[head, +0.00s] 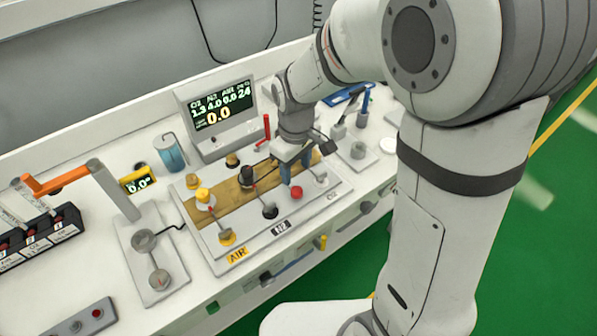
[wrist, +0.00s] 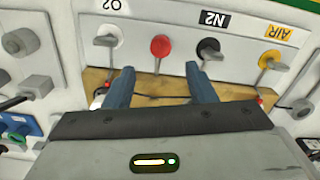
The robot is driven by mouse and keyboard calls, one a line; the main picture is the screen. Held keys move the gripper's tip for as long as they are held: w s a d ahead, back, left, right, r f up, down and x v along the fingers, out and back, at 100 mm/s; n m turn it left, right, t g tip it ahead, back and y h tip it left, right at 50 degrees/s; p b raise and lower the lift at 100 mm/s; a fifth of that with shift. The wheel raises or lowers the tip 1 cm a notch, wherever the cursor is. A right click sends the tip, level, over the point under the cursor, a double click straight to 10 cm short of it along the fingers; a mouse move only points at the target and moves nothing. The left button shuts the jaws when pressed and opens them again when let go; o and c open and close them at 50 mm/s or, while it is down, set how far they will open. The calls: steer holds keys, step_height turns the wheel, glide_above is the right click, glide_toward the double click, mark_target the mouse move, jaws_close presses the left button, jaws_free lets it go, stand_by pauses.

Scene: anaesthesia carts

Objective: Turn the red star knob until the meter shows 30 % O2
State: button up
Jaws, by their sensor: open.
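The red star knob (wrist: 160,45) sits on the light panel between the O2 and N2 labels in the wrist view. It also shows in the head view (head: 297,192), just below my gripper. My gripper (wrist: 159,74) is open and empty, with its blue fingers pointing at the panel. In the wrist view the knob lies just beyond the fingertips, between their lines, with no finger seen touching it. The meter (head: 217,106) at the back of the panel appears to read 1.3, 4.0, 0.0 and 24, with 0.0 below. The small heading over 24 is hard to read.
A black knob (wrist: 208,48) by the N2 label and a yellow knob (wrist: 273,62) by the AIR label stand to the right in the wrist view. A grey-white knob (wrist: 106,41) is at left. An orange-armed stand (head: 110,190) is left of the panel.

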mark_target(297, 190)
step_height(297, 190, down, 8)
steer(key=shift+r, duration=0.25)
